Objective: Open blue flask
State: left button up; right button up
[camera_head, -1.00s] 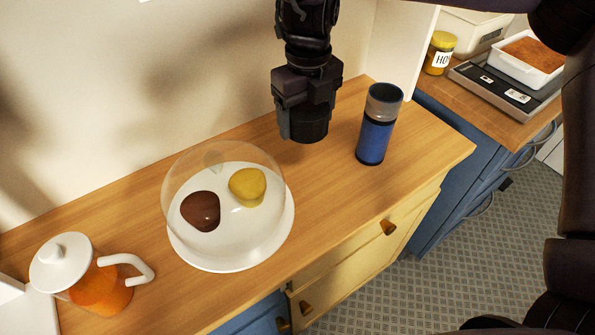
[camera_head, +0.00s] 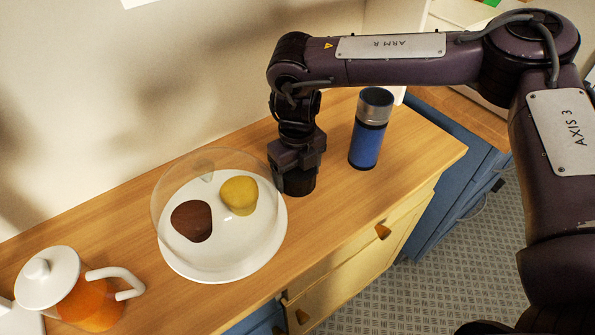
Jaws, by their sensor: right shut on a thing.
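The blue flask (camera_head: 366,144) stands upright on the wooden counter (camera_head: 345,215), right of my right gripper. Its blue body has a dark band and a grey metallic neck, with a dark opening at the top and no lid on it. My right gripper (camera_head: 298,170) points down and is shut on a dark round lid (camera_head: 299,184). The lid is at or just above the counter, between the flask and the domed plate; I cannot tell whether it touches the wood. My left gripper is out of view.
A white plate (camera_head: 216,270) under a clear dome (camera_head: 165,195), with a brown and a yellow item inside, stands close left of the lid. An orange jug (camera_head: 92,305) with a white lid is at the front left. Counter in front of the flask is clear.

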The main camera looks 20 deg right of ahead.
aim_at(298, 168)
jog(key=o, duration=0.8)
jog(key=shift+s+f, duration=0.1)
notch_tip(298, 168, up, 12)
jog(key=shift+r, duration=0.2)
jog(key=shift+f, duration=0.1)
